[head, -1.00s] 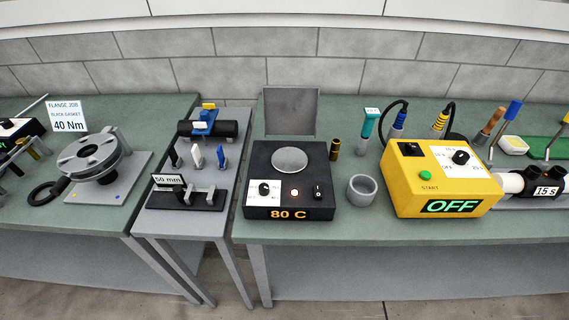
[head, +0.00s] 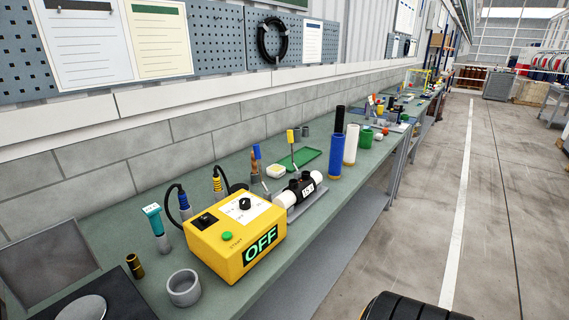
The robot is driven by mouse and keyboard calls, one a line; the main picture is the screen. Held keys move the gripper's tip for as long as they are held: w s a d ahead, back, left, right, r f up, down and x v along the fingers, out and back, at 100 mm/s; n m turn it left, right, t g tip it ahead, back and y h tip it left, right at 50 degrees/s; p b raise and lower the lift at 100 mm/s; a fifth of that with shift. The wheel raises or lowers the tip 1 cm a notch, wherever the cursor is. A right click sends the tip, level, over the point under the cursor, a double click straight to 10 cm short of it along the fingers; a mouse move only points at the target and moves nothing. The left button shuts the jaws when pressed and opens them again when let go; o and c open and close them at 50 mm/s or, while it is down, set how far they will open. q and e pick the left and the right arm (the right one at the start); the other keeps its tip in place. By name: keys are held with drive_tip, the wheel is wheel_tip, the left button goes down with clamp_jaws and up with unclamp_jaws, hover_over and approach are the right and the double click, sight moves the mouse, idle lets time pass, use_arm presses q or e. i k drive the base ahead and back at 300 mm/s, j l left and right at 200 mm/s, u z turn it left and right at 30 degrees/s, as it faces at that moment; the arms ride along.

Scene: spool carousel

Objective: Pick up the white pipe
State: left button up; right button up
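A white pipe (head: 284,199) lies level on the bench, with its ends showing on both sides of a black fitting (head: 301,187) that carries a small label. It is just behind the yellow box. A second white cylinder (head: 350,144) stands upright further along the bench, beside a taller blue and black cylinder (head: 336,146). I cannot tell from its look whether it is also a pipe. Neither of my grippers shows in the head view.
The yellow box (head: 262,248) reading OFF stands nearer, with a grey ring (head: 184,288) and brass piece (head: 135,266) in front. A green tray (head: 298,160) lies behind the pipe. Open floor (head: 500,200) with a white line runs along the bench's right side.

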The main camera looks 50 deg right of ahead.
sight(353, 130)
drive_tip(key=z, duration=3.35)
drive_tip(key=i+l, duration=0.1)
drive_tip(key=i, duration=4.1)
drive_tip(key=u, duration=2.75)
